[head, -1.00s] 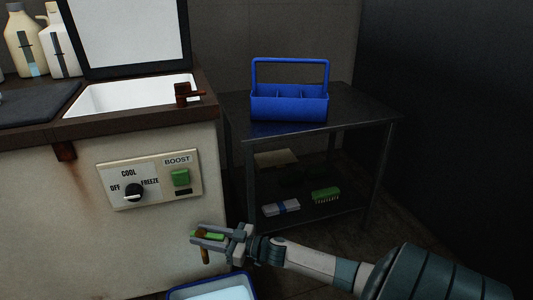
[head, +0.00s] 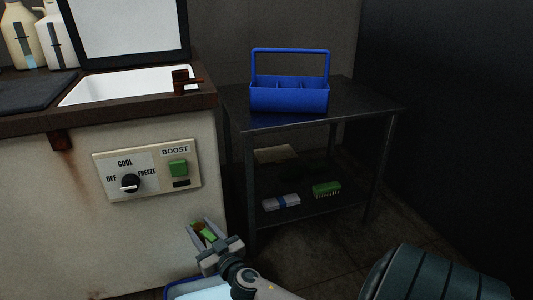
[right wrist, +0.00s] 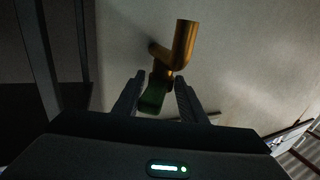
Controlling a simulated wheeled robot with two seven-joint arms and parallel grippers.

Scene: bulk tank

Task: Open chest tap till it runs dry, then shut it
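The chest's tap is a brass fitting (right wrist: 175,52) low on the pale wall in the right wrist view. Its green lever (right wrist: 152,99) also shows in the head view (head: 208,236). My right gripper (head: 203,229) has its fingers on either side of the lever. In the right wrist view the gripper (right wrist: 160,92) shows a gap between lever and right finger; contact on the left is unclear. I see no running stream. The chest (head: 60,230) is pale and rust-stained. My left gripper is out of view.
A blue-rimmed tub (head: 178,291) with pale liquid stands on the floor below the tap, partly hidden by my arm. A metal table (head: 300,122) bearing a blue caddy (head: 290,100) stands to the right. The control panel (head: 150,170) is above the gripper.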

